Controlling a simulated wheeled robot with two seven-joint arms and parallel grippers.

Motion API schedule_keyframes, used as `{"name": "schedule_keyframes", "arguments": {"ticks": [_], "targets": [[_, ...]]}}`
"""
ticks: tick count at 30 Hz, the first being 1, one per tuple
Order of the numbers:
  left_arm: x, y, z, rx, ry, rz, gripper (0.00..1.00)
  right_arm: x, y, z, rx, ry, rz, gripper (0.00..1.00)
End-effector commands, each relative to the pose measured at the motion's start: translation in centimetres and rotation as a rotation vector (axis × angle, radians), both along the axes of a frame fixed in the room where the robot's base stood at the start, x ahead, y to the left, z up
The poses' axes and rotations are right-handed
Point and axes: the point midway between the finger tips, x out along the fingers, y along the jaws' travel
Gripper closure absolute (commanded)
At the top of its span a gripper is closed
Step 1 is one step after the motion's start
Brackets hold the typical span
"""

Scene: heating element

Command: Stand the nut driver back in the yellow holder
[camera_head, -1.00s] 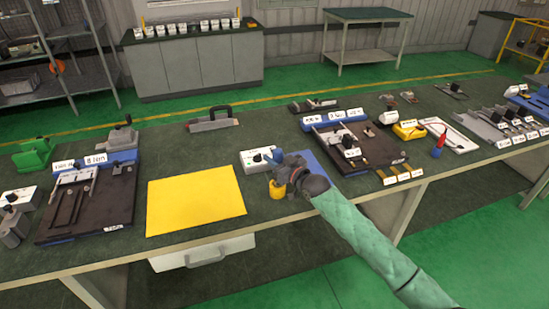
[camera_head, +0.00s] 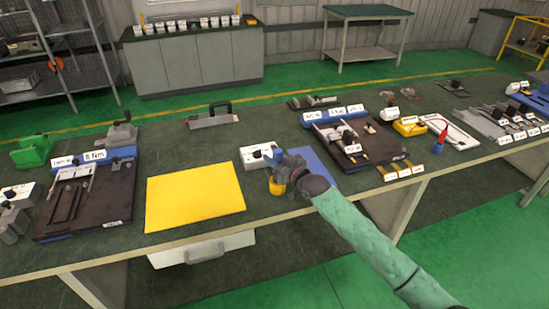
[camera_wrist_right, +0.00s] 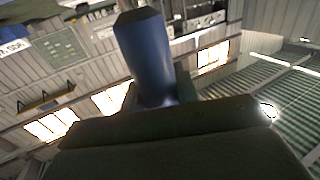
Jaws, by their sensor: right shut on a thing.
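The nut driver's blue handle (camera_head: 272,157) shows at my right gripper (camera_head: 277,166), which is shut on it. In the right wrist view the handle (camera_wrist_right: 147,55) stands up between the fingers, held near its lower part. The yellow holder (camera_head: 277,189) is on the bench directly below the gripper and is partly covered by it. The nut driver's shaft is hidden, so I cannot tell whether its tip is inside the holder. My left gripper is out of view.
A white switch box (camera_head: 257,157) stands just behind and left of the gripper. A blue mat (camera_head: 318,165) lies to the right and a yellow mat (camera_head: 195,197) to the left. A dark fixture board (camera_head: 368,150) is farther right. The bench's front edge is close to the holder.

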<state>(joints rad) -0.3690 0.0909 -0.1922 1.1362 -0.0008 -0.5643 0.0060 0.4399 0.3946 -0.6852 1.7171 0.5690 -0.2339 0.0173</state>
Motion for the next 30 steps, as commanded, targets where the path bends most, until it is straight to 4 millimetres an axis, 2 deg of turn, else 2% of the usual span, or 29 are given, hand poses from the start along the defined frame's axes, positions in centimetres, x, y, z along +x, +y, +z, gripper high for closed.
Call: {"name": "schedule_keyframes", "arguments": {"ticks": [28,29,30], "targets": [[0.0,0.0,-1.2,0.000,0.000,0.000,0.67,0.0,0.0,-1.8,0.001,-0.002,0.000,1.00],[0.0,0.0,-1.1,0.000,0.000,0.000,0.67,0.0,0.0,-1.7,0.001,-0.002,0.000,0.64],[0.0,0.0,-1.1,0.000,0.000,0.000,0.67,0.0,0.0,-1.7,0.001,-0.002,0.000,0.56]]}}
